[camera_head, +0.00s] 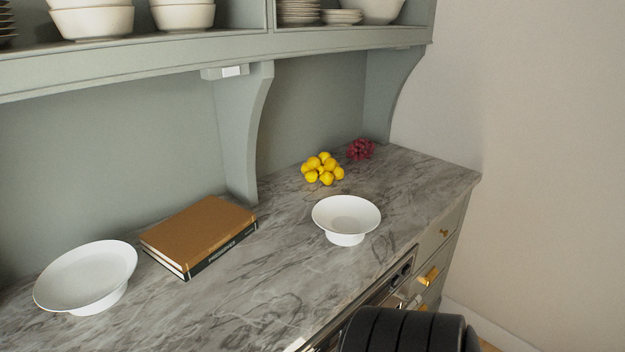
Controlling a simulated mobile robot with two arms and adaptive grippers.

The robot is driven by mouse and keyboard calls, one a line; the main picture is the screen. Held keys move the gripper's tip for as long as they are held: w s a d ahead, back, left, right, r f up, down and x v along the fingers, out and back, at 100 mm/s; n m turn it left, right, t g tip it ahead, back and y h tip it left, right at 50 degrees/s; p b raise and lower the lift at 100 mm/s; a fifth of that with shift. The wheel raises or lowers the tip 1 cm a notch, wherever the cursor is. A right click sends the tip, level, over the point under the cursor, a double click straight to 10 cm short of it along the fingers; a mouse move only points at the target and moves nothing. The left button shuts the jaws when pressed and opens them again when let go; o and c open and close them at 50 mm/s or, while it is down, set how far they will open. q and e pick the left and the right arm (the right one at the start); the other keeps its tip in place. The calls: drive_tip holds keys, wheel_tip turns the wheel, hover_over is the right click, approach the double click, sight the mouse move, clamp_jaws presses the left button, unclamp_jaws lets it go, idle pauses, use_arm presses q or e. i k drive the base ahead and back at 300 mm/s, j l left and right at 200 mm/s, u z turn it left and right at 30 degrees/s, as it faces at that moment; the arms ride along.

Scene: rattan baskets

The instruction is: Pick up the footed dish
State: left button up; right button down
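Two white footed dishes stand upright on the grey marble counter. One footed dish (346,216) is right of the middle, near the front edge. The other footed dish (87,276) is at the lower left and looks wider. Neither is touched by anything of mine. A black rounded part, which seems to be mine, shows at the bottom right below the counter edge. No fingers of either gripper are in view.
A brown book (203,232) lies between the dishes. Yellow fruits (323,169) and a dark red bunch (361,149) sit behind the right dish. Shelves with bowls (92,20) overhang the counter (425,185). A bracket (245,140) comes down behind the book. Drawers with brass pulls (429,276) are below.

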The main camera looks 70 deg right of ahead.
sight(346, 220)
drive_tip(key=z, duration=2.3)
